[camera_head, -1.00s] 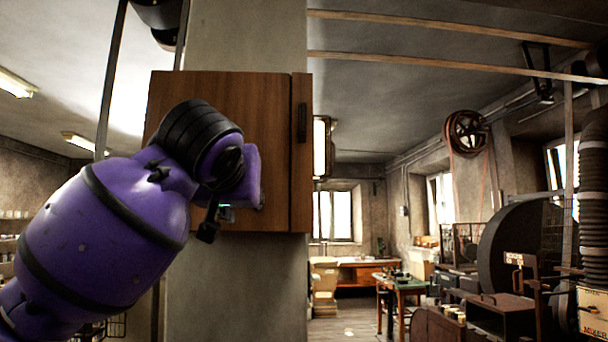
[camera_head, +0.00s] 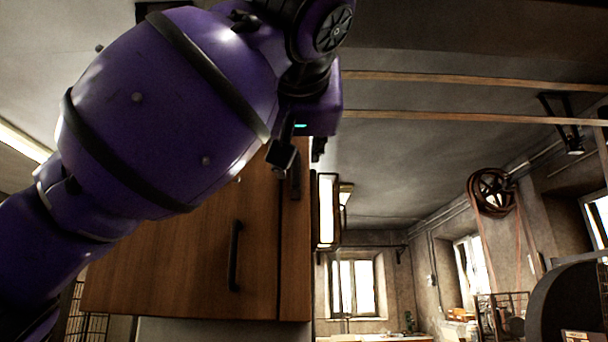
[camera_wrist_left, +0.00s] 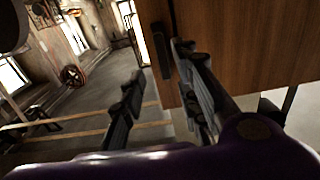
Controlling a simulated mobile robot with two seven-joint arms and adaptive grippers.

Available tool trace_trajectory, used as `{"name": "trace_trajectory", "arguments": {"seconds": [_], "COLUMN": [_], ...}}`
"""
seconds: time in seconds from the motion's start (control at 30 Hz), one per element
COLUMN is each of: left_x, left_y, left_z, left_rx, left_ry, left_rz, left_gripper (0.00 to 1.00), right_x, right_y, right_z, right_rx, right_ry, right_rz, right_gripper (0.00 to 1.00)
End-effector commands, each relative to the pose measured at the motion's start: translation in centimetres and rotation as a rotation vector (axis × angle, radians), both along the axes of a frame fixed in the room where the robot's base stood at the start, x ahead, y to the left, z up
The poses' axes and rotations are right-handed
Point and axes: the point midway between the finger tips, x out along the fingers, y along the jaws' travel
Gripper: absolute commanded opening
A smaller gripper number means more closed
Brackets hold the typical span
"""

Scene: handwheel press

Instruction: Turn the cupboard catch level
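The wooden cupboard (camera_head: 190,265) fills the lower left of the head view, partly covered by my left arm. A dark bar that looks like the catch (camera_head: 296,182) stands upright on its narrow right-hand strip, its top near my wrist. A dark upright handle (camera_head: 235,256) is on the wider door. In the left wrist view, my left gripper (camera_wrist_left: 160,58) has its fingers spread apart. The dark catch (camera_wrist_left: 162,48) shows between the fingertips, against the wood edge; I cannot tell whether they touch it. My wrist hides most of this gripper in the head view. My right gripper is not visible.
A lit lamp (camera_head: 327,208) stands just right of the cupboard. Two ceiling beams (camera_head: 450,118) run across the upper right. A belt wheel (camera_head: 494,190) and dark machinery (camera_head: 572,305) are farther right. The space between cupboard and wheel looks open.

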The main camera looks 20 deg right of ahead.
Motion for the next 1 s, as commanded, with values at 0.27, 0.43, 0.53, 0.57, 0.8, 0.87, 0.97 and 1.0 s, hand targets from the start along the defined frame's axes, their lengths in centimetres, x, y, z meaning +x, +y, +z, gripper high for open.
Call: {"name": "trace_trajectory", "arguments": {"seconds": [0.27,0.43,0.53,0.57,0.8,0.87,0.97,1.0], "left_x": [4.2,6.2,6.8,6.9,7.0,7.0,7.0,7.0], "left_y": [-1.0,-1.7,-1.9,-1.9,-1.9,-1.9,-1.9,-1.9], "left_z": [-0.1,0.0,0.0,0.0,0.0,-0.1,-0.1,-0.1], "left_rx": [0.0,0.001,0.0,0.0,0.0,0.0,0.0,0.0], "left_ry": [0.003,0.002,0.0,0.0,0.0,0.0,0.0,0.0], "left_rz": [0.004,0.002,0.001,0.001,0.001,0.001,0.001,0.001], "left_gripper": [0.3,0.3,0.3,0.3,0.3,0.24,0.11,0.06], "right_x": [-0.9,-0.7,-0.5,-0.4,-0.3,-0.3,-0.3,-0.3], "right_y": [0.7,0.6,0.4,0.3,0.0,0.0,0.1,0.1], "right_z": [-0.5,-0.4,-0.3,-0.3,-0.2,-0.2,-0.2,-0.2], "right_rx": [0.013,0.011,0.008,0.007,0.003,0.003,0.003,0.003], "right_ry": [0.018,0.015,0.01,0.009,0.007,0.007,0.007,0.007], "right_rz": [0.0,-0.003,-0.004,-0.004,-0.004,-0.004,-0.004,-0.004], "right_gripper": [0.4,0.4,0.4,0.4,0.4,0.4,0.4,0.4]}}
